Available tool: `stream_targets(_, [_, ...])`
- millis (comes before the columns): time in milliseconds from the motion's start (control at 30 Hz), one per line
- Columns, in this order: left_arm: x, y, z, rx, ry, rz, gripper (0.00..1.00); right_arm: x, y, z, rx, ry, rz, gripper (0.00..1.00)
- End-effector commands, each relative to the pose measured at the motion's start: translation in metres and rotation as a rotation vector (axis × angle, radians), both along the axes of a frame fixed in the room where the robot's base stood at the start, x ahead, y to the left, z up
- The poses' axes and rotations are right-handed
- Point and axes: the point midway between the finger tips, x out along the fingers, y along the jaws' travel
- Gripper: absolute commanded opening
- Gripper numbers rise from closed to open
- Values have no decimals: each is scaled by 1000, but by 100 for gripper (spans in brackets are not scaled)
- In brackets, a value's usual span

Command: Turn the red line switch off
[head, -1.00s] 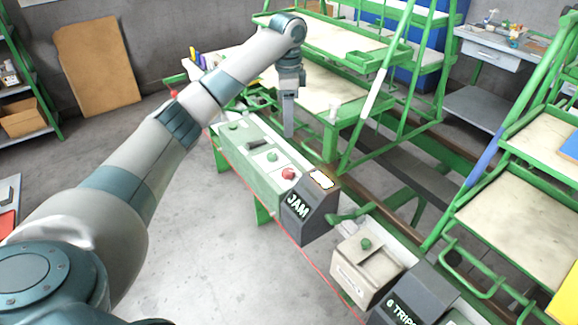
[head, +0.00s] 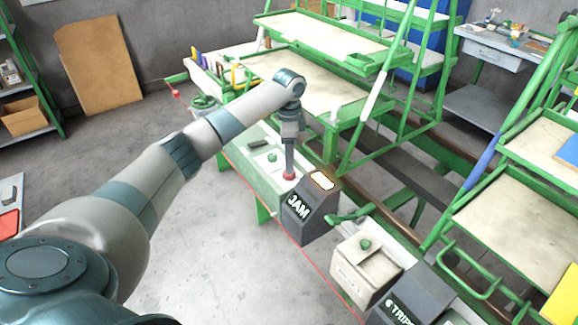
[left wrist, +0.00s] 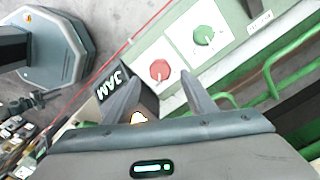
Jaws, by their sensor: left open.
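The red switch (left wrist: 159,70) is a round red knob on a white plate in the left wrist view. It shows between and just beyond the tips of my left gripper (left wrist: 160,82), which is open and empty. In the head view the red switch (head: 289,177) sits on the green line box (head: 245,170), right under my left gripper (head: 290,168), which points down and partly hides it. Whether they touch cannot be told. My right gripper is not in view.
A green knob (left wrist: 204,36) sits beside the red one. A dark box marked JAM (head: 310,208) stands close to the right of the switch. A beige box with a green button (head: 364,244) is farther right. Green racks (head: 330,110) stand behind.

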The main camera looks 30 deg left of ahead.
Motion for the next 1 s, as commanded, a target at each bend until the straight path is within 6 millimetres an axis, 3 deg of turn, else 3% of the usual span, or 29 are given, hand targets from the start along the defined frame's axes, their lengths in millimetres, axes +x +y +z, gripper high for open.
stream_targets(300, [0,0,-40,0,1,-1,51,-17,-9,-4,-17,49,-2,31])
stream_targets(733, [0,0,-47,1,1,-1,51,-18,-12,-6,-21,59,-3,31])
stream_targets(900, [0,0,-47,0,0,-1,13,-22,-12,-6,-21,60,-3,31])
stream_targets(1000, [0,0,-47,0,0,-1,9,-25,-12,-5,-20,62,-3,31])
